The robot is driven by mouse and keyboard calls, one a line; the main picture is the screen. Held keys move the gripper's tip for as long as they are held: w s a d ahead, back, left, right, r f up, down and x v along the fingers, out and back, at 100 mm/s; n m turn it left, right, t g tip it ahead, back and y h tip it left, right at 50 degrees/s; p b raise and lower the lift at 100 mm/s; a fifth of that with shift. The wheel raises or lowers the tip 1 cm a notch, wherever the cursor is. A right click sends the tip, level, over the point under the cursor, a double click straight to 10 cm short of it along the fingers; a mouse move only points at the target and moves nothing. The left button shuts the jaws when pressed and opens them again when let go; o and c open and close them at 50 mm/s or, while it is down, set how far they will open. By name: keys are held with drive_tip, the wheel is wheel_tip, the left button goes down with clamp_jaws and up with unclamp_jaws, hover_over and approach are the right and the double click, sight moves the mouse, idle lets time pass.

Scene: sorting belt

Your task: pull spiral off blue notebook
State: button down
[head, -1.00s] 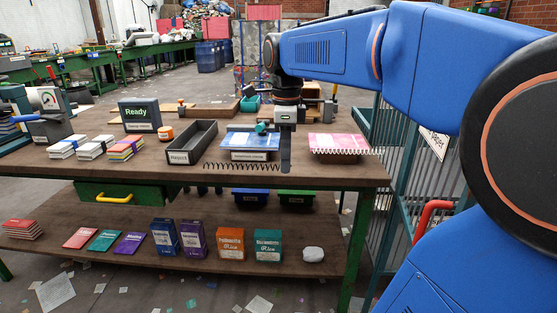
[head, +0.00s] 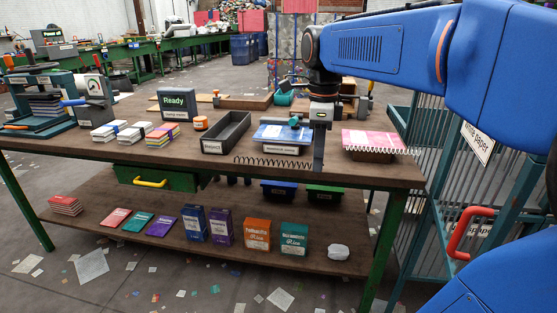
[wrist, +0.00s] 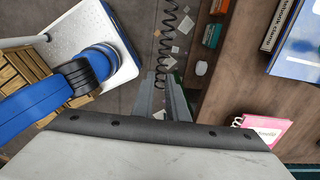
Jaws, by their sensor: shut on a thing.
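The blue notebook (head: 283,132) lies on a labelled block on the bench, near its front edge; it also shows at the upper right of the wrist view (wrist: 303,48). The dark spiral (head: 268,161) is off the notebook, stretched level in front of it along the bench's front edge. My gripper (head: 319,165) is at the spiral's right end, just right of the notebook. In the wrist view the spiral (wrist: 168,40) runs up from between the fingers of my gripper (wrist: 163,85), which is shut on it. The exact grip point is small and partly hidden.
A pink notebook (head: 372,140) with a pale spiral lies right of my gripper. A dark open tray (head: 226,136) stands left of the blue notebook. Blue (head: 279,192) and green (head: 324,196) bins sit below the bench top. A wire cage (head: 440,190) stands at the right.

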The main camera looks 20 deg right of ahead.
drive_tip(key=shift+s+a, duration=0.7)
drive_tip(key=shift+s, duration=0.35)
drive_tip(key=shift+s+a, duration=0.7)
drive_tip(key=shift+s, duration=0.3)
idle(0.4)
wheel_tip(320, 180, up, 6)
drive_tip(key=s+a, duration=0.1)
drive_tip(key=s, duration=0.1)
drive_tip(key=shift+s+a, duration=0.25)
drive_tip(key=shift+a, duration=0.1)
idle(0.4)
